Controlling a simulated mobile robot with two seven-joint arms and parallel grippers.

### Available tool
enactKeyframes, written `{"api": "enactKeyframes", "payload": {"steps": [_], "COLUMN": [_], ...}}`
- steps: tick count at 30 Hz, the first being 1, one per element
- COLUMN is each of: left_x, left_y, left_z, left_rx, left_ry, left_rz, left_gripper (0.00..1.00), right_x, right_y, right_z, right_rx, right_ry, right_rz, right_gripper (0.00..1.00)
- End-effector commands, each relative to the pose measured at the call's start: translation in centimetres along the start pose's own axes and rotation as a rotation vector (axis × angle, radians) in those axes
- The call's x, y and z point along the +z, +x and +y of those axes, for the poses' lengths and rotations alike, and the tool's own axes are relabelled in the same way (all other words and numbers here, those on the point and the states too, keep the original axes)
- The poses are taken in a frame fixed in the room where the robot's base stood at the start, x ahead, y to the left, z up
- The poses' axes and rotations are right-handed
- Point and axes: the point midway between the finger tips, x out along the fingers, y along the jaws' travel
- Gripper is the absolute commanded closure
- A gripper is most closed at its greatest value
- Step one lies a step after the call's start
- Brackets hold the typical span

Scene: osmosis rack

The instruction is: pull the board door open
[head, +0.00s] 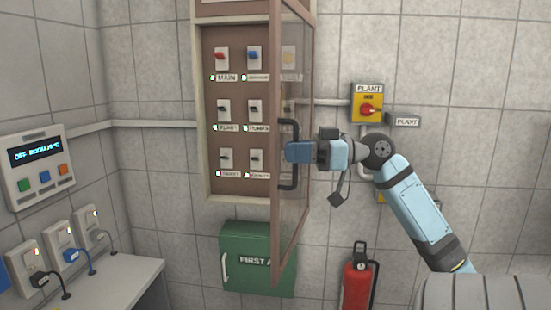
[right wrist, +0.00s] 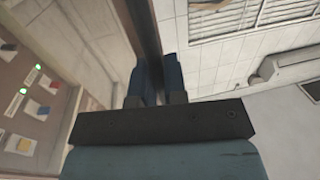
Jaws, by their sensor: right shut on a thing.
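The board door (head: 277,225) is a brown frame with a clear pane. It stands swung out from the board (head: 236,95), with its hinge side at the right and its free edge nearer to me. A black bar handle (head: 289,184) is on the door. My right gripper (head: 291,151) reaches in from the right and is shut on the handle. In the right wrist view, the two dark fingers (right wrist: 156,80) show close together beside the brown door edge (right wrist: 136,35); the handle itself is hard to make out there. My left gripper is not in view.
Switches with labels sit inside the board. A green first aid box (head: 240,255) hangs below, partly behind the door. A yellow plant switch (head: 367,105) is on the wall at right, a red extinguisher (head: 357,280) lower down. A grey ledge (head: 120,280) is at left.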

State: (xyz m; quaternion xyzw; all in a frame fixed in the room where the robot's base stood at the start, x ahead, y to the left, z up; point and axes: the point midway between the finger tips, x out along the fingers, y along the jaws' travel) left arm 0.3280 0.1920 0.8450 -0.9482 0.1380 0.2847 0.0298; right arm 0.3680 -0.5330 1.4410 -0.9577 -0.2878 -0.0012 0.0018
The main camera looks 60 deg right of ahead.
Motion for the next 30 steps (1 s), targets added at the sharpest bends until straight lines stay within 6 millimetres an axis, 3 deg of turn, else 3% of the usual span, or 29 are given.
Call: {"api": "enactKeyframes", "payload": {"steps": [9, 22, 23, 24, 30], "left_x": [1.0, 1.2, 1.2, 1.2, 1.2], "left_y": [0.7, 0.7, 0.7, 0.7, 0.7], "left_z": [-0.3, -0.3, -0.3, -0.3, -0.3], "left_rx": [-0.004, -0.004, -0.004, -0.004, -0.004], "left_ry": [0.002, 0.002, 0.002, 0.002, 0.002], "left_rz": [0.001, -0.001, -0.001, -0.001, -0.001], "left_gripper": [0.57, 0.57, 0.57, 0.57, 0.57], "right_x": [0.2, 0.2, 0.2, 0.2, 0.1], "right_y": [-2.5, -2.8, -2.8, -2.8, -2.8], "right_z": [-0.4, -0.5, -0.5, -0.5, -0.4], "right_rx": [-0.077, -0.086, -0.086, -0.086, -0.084], "right_ry": [0.002, 0.004, 0.004, 0.004, 0.003], "right_rz": [-0.004, -0.008, -0.008, -0.008, -0.005], "right_gripper": [1.0, 1.0, 0.85, 0.78, 0.78]}}
